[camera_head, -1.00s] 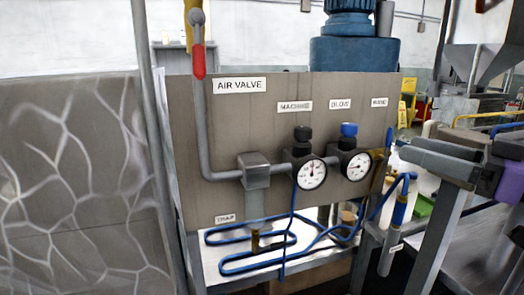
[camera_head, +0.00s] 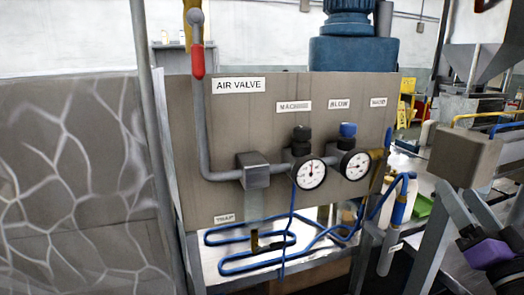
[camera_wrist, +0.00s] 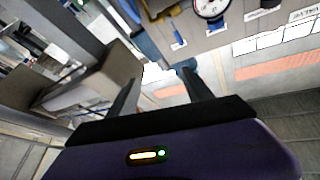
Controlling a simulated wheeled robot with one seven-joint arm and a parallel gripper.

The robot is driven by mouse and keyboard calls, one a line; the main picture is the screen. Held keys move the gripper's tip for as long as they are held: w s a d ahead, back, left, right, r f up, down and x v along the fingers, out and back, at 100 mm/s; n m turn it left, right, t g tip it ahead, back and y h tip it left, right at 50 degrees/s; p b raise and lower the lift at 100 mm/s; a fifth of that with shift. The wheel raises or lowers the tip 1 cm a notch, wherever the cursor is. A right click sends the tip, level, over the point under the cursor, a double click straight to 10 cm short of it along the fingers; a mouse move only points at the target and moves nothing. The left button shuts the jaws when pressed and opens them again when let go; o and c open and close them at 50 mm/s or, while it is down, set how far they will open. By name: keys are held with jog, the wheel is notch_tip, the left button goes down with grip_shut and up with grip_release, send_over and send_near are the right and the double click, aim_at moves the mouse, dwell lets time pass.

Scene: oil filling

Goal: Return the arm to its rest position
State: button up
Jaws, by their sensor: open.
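My gripper (camera_head: 455,190) is at the right of the head view, with its purple body low and its two dark fingers pointing up and to the left. The fingers are apart and nothing is between them. In the wrist view my gripper (camera_wrist: 160,78) also shows its two fingers spread and empty. The fingertips appear close to a brown-grey block (camera_head: 466,157) in the head view; I cannot tell whether they touch it. The rest of my arm is mostly out of view.
The grey air valve panel (camera_head: 230,120) stands left of my gripper, with a red-handled lever (camera_head: 198,61) and two gauges (camera_head: 311,174). Blue hose (camera_head: 250,267) lies below it. The block (camera_wrist: 100,85) is beside the left finger in the wrist view.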

jog(key=s+a+f+m+g+h, duration=0.1)
jog(key=s+a+f+h, duration=0.15)
jog(key=s+f, duration=0.5)
jog(key=s+a+f+m+g+h, duration=0.1)
jog(key=s+a+f+h, duration=0.15)
jog(key=s+f, duration=0.45)
jog(key=s+a+f+n+g+y, duration=0.1)
jog(key=s+a+f+n, duration=0.1)
jog(key=s, duration=0.6)
jog(key=s+a+f+n+g+y, duration=0.2)
jog(key=s+a+f, duration=0.3)
jog(key=s+f, duration=0.2)
jog(key=s+a+f+n+g+y, duration=0.2)
jog(key=s+a+f, duration=0.2)
jog(key=s, duration=0.6)
jog(key=shift+a+f, duration=0.15)
jog(key=shift+a, duration=0.05)
